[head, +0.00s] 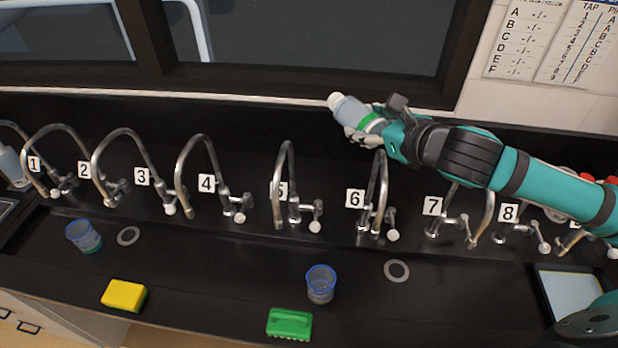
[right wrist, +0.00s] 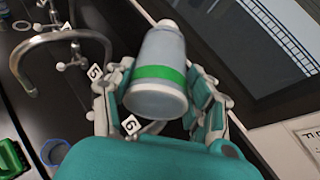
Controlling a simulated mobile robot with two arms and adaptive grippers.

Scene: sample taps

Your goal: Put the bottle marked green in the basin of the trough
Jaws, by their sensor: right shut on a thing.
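The bottle marked green (head: 351,110) is pale with a white cap and a green band. My right gripper (head: 366,125) is shut on it and holds it tilted, high above taps 5 and 6, near the back wall. In the right wrist view the bottle (right wrist: 157,72) sits between the two fingers of the gripper (right wrist: 160,95), its base towards the camera. The trough (head: 215,265) is the long black basin below the row of numbered taps; two drain rings show in its floor. My left gripper is not in view.
Curved metal taps stand along the back, tap 5 (head: 283,185) and tap 6 (head: 378,195) nearest below the bottle. Blue-rimmed cups (head: 320,285) (head: 84,237), a yellow sponge (head: 124,295) and a green brush (head: 289,324) occupy the front. Bare floor lies between the cups.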

